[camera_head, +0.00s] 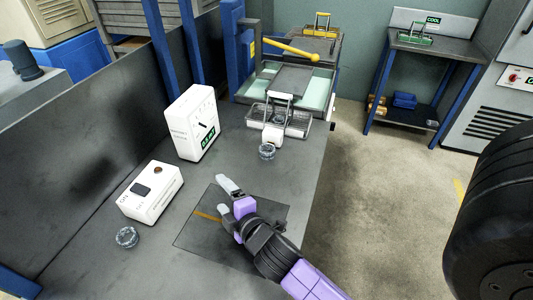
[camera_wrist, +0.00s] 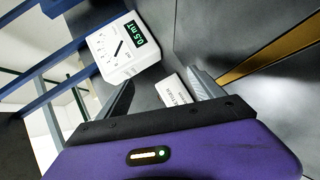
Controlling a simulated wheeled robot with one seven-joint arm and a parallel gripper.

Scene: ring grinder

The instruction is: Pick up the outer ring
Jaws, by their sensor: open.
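Two small metallic round parts are on the grey bench in the head view. One part (camera_head: 126,237) lies at the lower left, in front of a low white box. The other part (camera_head: 267,151) sits farther back, near a wire basket. I cannot tell which of them is the outer ring. My gripper (camera_head: 225,198) is open and empty above the dark mat, apart from both parts. In the wrist view my gripper (camera_wrist: 163,88) also shows spread fingers, with no ring visible between them.
The low white box (camera_head: 150,192) and an upright white meter (camera_head: 192,122) stand left of my gripper. The meter also shows in the wrist view (camera_wrist: 122,48). The wire basket (camera_head: 297,122) and a machine with a yellow lever (camera_head: 290,50) are at the back. The dark mat (camera_head: 200,240) is clear of parts.

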